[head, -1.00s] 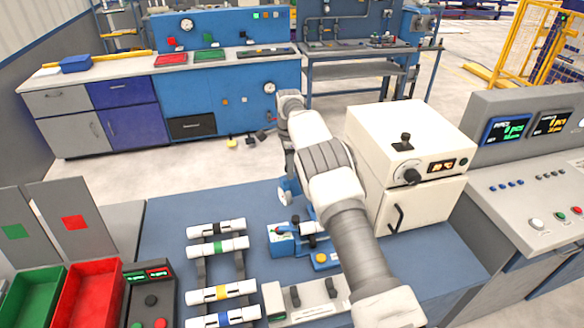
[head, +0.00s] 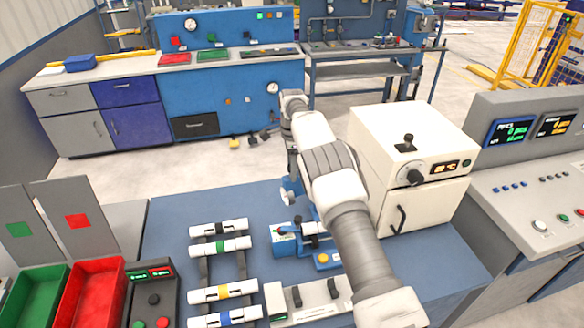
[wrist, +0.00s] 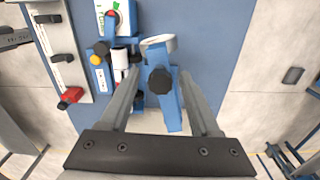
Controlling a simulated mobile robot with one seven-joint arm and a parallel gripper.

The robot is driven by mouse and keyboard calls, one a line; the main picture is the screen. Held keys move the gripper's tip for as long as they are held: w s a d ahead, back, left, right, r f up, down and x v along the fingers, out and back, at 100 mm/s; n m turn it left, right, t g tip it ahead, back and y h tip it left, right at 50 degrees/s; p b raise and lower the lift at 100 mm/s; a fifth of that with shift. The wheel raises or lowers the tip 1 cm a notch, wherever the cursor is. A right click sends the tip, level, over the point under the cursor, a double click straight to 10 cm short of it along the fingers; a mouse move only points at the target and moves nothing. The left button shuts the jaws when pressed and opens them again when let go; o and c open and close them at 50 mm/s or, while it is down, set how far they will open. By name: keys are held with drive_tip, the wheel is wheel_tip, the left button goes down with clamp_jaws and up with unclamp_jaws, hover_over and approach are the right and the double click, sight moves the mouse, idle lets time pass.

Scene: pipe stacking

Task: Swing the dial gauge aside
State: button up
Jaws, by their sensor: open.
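A blue swing arm with a black knob (wrist: 160,80) stands between my fingers in the wrist view. A white round piece (wrist: 158,43), apparently the dial gauge seen from above, sits at its far end. Its face cannot be read. In the head view a small blue and white part (head: 288,192), likely the same gauge, shows at the bench's far side, partly behind my arm. My gripper (wrist: 159,88) is open, one finger on each side of the blue arm. A gap shows at the right finger; contact at the left is unclear. The head view mostly hides my gripper.
A blue and white fixture (head: 285,240) with a red button stands close by on the bench. Banded white pipes (head: 220,245) lie on a rack at left. A cream oven-like box (head: 410,145) stands right of my arm. Red and green bins (head: 93,290) are at far left.

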wheel_tip(320, 180, up, 12)
drive_tip(key=p, duration=0.3)
idle(0.3)
